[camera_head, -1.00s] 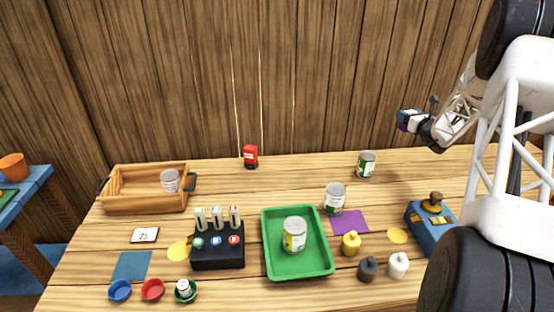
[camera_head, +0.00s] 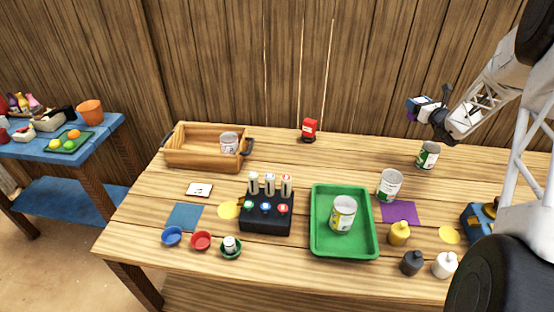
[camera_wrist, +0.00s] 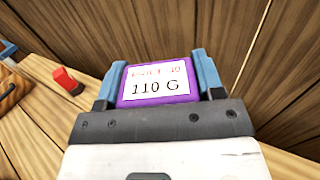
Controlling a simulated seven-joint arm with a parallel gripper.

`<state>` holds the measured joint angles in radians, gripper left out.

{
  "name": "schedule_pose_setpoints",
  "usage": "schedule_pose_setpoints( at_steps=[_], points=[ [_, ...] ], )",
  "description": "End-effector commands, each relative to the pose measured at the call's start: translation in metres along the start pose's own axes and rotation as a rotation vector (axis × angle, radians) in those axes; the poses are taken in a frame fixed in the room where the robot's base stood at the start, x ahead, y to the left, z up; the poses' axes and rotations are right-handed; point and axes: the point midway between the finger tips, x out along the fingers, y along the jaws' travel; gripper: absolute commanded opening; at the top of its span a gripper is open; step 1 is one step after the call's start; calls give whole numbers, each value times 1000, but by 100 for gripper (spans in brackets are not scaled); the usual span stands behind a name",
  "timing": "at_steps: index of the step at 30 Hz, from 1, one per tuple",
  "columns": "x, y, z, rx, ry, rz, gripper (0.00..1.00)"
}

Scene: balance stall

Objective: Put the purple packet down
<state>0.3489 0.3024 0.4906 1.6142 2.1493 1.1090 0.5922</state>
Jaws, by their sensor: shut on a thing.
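The purple packet (camera_wrist: 158,84) has a white label reading "110 G" and sits between the two blue fingers of my gripper (camera_wrist: 156,82) in the wrist view. My gripper is shut on it. In the head view, my gripper (camera_head: 424,106) is raised at the right, in front of the wooden back wall and above the far right part of the table (camera_head: 300,262). The packet itself is hardly visible there. A flat purple square (camera_head: 400,213) lies on the table right of the green tray, below and in front of my gripper.
A can (camera_head: 428,156) stands below my gripper, and another (camera_head: 389,185) stands by the purple square. A green tray (camera_head: 316,240) holds a can (camera_head: 343,214). Small yellow (camera_head: 399,233), black (camera_head: 412,263) and white (camera_head: 445,265) pieces stand at the front right. The back middle is mostly clear.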

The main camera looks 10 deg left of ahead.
Motion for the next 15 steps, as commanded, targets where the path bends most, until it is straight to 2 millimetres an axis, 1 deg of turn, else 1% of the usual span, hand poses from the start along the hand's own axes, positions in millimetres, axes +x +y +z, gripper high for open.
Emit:
schedule_pose_setpoints(
  at_steps=[1,6,11,15],
  points=[
    [10,16,-2,0,0,23,36],
    [38,66,-7,-1,2,91,36],
    [61,114,-12,-1,1,156,36],
    [79,157,-17,0,1,212,36]
  ],
)
